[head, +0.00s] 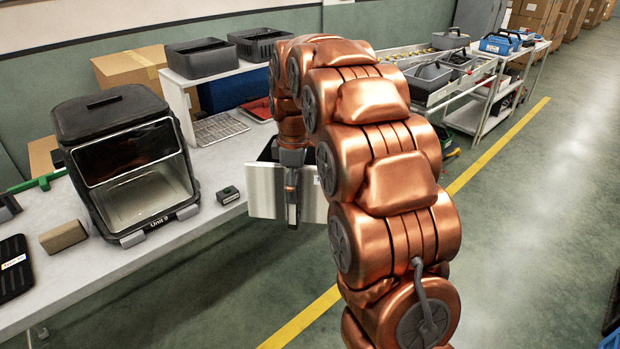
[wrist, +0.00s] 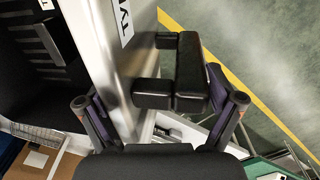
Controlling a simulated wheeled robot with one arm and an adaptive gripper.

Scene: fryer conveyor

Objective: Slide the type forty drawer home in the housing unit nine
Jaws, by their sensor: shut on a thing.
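The housing (head: 105,115), a black box with a clear window and a "Unit 9" label, stands on the white bench at left. Its lower front bay is open and looks empty. The drawer (head: 265,190) shows a flat silver front to the right of the housing, apart from it, off the bench's front edge. In the wrist view the drawer (wrist: 105,50) has a black handle (wrist: 188,75) and a label cut off after "TY"; a dark slotted part lies behind the front. My gripper (head: 292,205) is shut on the drawer at its handle; the wrist view also shows its fingers (wrist: 160,103).
A small dark block (head: 228,195) lies on the bench between housing and drawer. A brown block (head: 63,236) and a black labelled tray (head: 14,265) lie left of the housing. Black bins (head: 200,60) stand on a shelf behind. The floor in front is clear.

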